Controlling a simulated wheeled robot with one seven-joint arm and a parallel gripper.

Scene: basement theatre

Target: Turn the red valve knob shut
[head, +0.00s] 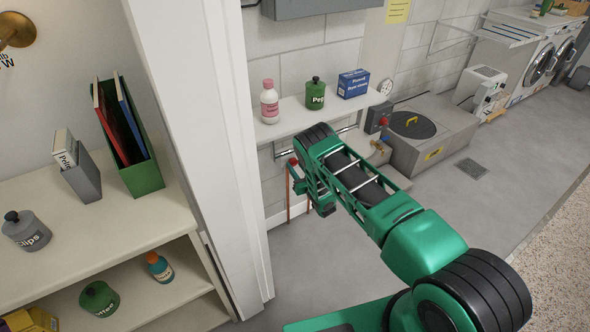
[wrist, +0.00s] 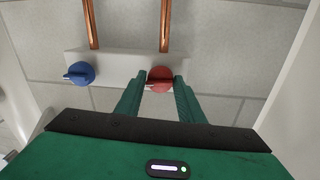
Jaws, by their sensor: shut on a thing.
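The red valve knob (wrist: 160,74) is on the right side of a white wall plate in the wrist view, below a copper pipe. My gripper (wrist: 158,84) has its two green fingers on either side of the red knob's handle and is shut on it. The fingers hide part of the knob's lower side. In the head view my gripper (head: 297,176) is at the wall under the shelf, by the copper pipes, and a small red part of the knob (head: 292,161) shows beside it.
A blue knob (wrist: 82,74) sits left of the red one on the same plate. A wall shelf (head: 330,111) with bottles and a box is just above my gripper. A white door frame (head: 213,130) stands close on the left.

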